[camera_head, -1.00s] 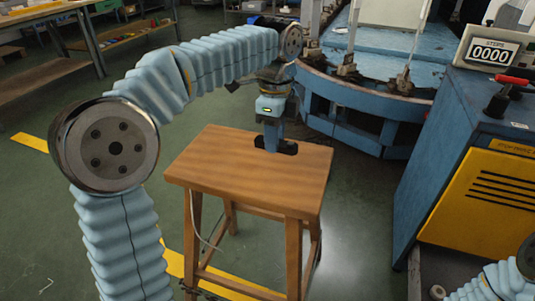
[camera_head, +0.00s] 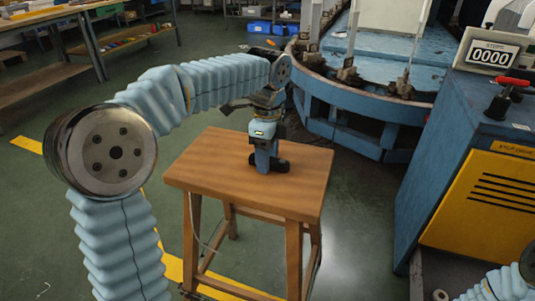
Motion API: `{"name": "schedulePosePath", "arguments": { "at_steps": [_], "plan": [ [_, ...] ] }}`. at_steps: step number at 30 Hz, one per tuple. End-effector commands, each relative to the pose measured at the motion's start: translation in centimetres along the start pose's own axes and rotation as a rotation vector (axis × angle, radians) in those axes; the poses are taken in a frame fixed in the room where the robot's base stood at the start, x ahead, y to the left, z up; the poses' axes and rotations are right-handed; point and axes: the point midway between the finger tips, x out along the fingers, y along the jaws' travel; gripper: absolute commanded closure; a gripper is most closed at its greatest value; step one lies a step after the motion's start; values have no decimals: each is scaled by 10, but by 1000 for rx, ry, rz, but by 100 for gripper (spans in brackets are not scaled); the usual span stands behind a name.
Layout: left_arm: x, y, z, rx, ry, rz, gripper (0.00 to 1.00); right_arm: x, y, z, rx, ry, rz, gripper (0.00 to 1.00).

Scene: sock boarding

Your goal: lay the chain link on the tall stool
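The tall stool (camera_head: 225,185) is wooden, with a flat rectangular top, and stands upright in the middle of the head view. My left gripper (camera_head: 268,163) points down over the far right half of the stool top, low at the wood. Its dark tip area is small, and I cannot tell whether the fingers are open or shut. I cannot make out the chain link; nothing I can surely call it shows in or under the gripper. My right gripper is out of view; only a bit of my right arm shows at the bottom right corner.
A blue and yellow cabinet (camera_head: 467,170) with a counter reading 0000 (camera_head: 489,54) and a red-handled lever stands at the right. A round blue machine (camera_head: 345,120) stands behind the stool. A workbench (camera_head: 45,75) is at the back left. The front of the stool top is bare.

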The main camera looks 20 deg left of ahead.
Motion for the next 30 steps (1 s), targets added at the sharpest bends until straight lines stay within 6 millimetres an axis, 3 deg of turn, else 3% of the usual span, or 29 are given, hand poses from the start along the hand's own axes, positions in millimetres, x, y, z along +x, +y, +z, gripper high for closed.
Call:
{"name": "schedulePosePath", "arguments": {
  "at_steps": [11,24,30],
  "plan": [
    [-8,0,0,0,0,-2,45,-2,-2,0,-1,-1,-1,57],
    [-101,-1,0,0,0,-3,45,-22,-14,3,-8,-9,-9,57],
    [-121,0,0,0,-1,-1,45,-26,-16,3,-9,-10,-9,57]
  ]
}}
